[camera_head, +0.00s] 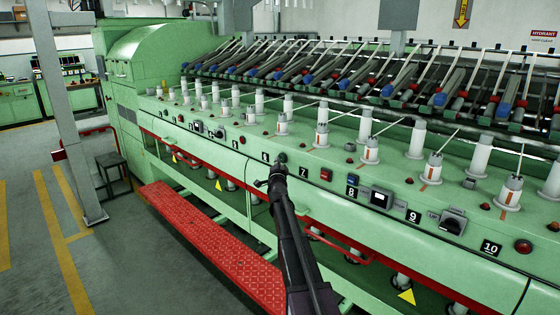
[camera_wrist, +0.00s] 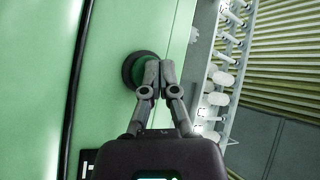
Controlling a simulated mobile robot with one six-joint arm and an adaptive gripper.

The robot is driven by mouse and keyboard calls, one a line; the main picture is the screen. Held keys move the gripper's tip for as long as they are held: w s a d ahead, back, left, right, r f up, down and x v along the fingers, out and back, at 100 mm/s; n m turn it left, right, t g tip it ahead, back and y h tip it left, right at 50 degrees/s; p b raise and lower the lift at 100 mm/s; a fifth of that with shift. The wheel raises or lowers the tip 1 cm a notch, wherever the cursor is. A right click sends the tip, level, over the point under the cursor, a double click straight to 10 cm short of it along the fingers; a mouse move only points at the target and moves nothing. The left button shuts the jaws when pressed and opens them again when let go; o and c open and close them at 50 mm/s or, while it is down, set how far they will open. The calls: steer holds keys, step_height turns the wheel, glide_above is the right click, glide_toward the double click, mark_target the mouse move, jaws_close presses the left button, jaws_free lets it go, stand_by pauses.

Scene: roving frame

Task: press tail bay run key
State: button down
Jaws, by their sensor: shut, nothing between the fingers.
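A round green push button (camera_wrist: 137,70) with a black collar is on the green panel in the wrist view. My gripper (camera_wrist: 159,64) is shut and empty, its two fingertips together over the right side of the button and hiding part of it. Whether they touch it I cannot tell. In the head view the green button (camera_head: 282,157) shows just beyond the end of my gripper (camera_head: 278,169), between the number plates 6 and 7. No label naming the tail bay is readable.
The long green machine front carries other controls: a red button (camera_head: 326,175), a blue one (camera_head: 352,178), a rocker switch (camera_head: 381,198) and a rotary switch (camera_head: 453,221). White bobbins (camera_head: 417,139) stand along the ledge above. A red step (camera_head: 215,240) lies below left.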

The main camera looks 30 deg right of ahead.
steer(key=shift+s+a, duration=0.2)
steer(key=shift+a, duration=0.35)
steer(key=shift+a, duration=0.1)
steer(key=shift+s+a, duration=0.3)
steer(key=shift+a, duration=0.45)
steer(key=shift+s+a, duration=0.25)
steer(key=shift+a, duration=0.55)
steer(key=shift+s+a, duration=0.3)
steer(key=shift+a, duration=0.45)
